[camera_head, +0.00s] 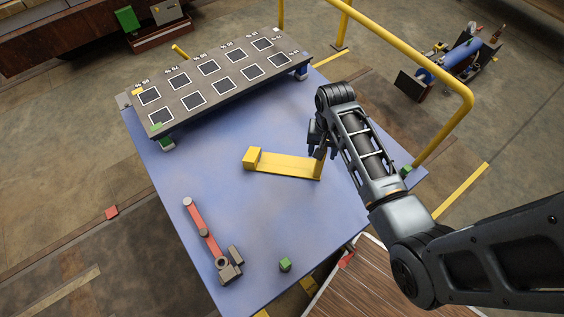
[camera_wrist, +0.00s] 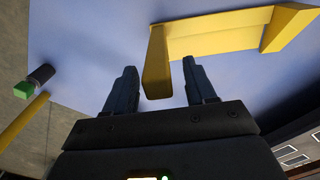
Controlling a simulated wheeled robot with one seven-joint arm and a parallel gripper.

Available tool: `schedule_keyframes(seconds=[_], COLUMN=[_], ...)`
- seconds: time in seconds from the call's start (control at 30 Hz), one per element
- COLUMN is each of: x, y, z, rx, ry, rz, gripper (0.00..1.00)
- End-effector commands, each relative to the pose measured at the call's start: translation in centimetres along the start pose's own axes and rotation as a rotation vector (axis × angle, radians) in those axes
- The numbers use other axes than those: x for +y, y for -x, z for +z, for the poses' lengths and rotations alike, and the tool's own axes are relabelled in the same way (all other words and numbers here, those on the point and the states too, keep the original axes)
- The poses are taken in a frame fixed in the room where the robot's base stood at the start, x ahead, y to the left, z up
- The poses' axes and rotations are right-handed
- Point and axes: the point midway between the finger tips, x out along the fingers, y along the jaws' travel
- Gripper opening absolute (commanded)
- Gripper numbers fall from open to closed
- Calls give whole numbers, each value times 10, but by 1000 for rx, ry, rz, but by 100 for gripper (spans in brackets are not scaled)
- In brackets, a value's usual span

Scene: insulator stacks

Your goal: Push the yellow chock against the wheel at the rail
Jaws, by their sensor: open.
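The yellow chock (camera_head: 283,164) lies on the blue tabletop, a long flat strip with a block at its left end and an upright plate at its right end. My gripper (camera_head: 319,147) is at the upright right end and partly covers it. In the wrist view, the chock (camera_wrist: 215,38) runs across the top, and its near upright plate (camera_wrist: 158,65) shows between the two open fingers of my gripper (camera_wrist: 157,72). I see a gap on both sides of the plate. I cannot clearly make out a wheel or a rail near the chock.
A dark panel with several square pads (camera_head: 207,80) stands along the table's far edge. A red bar with grey ends (camera_head: 205,235) lies at lower left. A green block (camera_head: 285,265) sits near the front. A yellow railing (camera_head: 462,95) passes to the right. The table's middle left is clear.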

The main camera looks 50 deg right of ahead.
Motion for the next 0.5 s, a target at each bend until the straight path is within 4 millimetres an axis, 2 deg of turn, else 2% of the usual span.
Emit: schedule_keyframes(seconds=[0.1,0.5], x=[0,0], y=[0,1], z=[0,0], rx=[0,1], ry=[0,-1], rz=[0,0], gripper=[55,17])
